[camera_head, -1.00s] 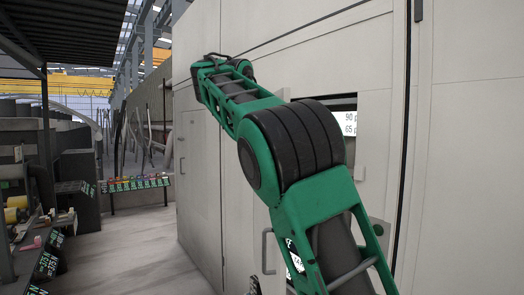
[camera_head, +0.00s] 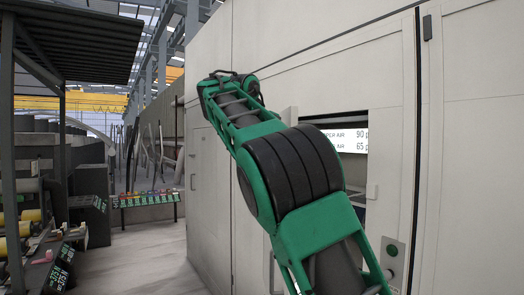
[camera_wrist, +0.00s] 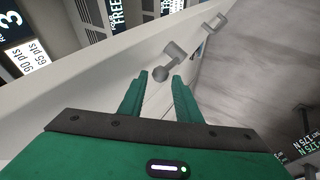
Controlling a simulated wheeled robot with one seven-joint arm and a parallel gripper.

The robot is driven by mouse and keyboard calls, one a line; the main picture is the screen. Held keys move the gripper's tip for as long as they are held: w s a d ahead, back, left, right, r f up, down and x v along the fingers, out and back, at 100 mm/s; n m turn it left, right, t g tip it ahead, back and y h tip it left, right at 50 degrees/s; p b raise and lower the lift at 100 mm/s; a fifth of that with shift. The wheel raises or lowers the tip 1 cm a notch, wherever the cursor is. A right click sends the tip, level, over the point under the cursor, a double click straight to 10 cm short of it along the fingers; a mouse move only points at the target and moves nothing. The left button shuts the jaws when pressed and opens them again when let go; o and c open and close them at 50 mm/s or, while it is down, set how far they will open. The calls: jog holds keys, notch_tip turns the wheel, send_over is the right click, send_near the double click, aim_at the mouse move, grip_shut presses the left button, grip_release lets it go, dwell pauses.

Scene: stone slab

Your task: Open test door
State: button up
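A large pale panelled enclosure (camera_head: 455,120) fills the right of the head view. It carries a narrow door (camera_head: 209,205) with a slim grey handle (camera_head: 193,182), and a second upright handle (camera_head: 271,270) lower and nearer. I cannot tell which panel is the test door. In the wrist view my gripper (camera_wrist: 160,76) is open and empty, its two green fingers apart. A grey handle-like fitting (camera_wrist: 168,62) on the pale surface shows just past the fingertips, apparently not between them. Another grey fitting (camera_wrist: 215,22) is farther off. My arm hides the gripper in the head view.
A rack of small coloured items (camera_head: 147,199) stands at the back left. Shelving and equipment (camera_head: 40,215) line the left. The grey floor (camera_head: 140,255) between is clear.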

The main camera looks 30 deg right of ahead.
jog(key=v, duration=0.9)
jog(key=shift+a+r, duration=0.1)
